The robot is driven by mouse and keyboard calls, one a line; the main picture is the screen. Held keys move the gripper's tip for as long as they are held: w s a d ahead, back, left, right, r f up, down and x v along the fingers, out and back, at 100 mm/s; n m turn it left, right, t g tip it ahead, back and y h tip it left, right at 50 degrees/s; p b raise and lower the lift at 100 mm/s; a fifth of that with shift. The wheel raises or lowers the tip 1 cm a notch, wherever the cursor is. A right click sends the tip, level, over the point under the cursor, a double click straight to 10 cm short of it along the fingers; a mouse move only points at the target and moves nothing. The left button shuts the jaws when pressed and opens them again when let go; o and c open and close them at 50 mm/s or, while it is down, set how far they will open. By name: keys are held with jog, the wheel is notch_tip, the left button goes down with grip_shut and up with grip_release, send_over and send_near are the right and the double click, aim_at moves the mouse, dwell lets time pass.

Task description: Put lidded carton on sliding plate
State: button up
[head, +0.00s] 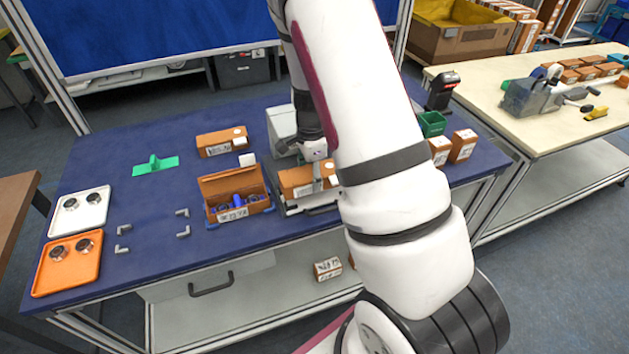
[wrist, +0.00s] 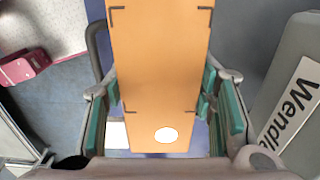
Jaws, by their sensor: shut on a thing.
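An orange-brown carton (head: 300,178) with a white round spot is between the fingers of my gripper (head: 318,158). In the wrist view the carton (wrist: 160,75) fills the middle, with the green finger pads (wrist: 165,115) along both its long sides. My gripper is shut on it. The metal sliding plate (head: 297,210) shows just under the carton's front edge, at the foot of the grey machine (head: 282,128). I cannot tell whether the carton touches the plate. My arm hides the right part of this area.
An open carton (head: 237,212) with blue parts stands close to the left. Another closed carton (head: 221,142) lies behind it. A green holder (head: 155,164), white tray (head: 80,213) and orange tray (head: 68,264) are further left. A green bin (head: 432,123) and two small cartons stand right.

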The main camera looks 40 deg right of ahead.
jog(key=shift+w+d, duration=0.2)
jog(key=shift+d, duration=0.25)
jog(key=shift+d+f, duration=0.2)
jog(key=shift+f, duration=0.1)
jog(key=shift+w+f+p, duration=0.1)
jog(key=shift+f+p, duration=0.4)
jog(key=shift+f, duration=1)
jog(key=o, duration=1.1)
jog(key=shift+f, duration=0.15)
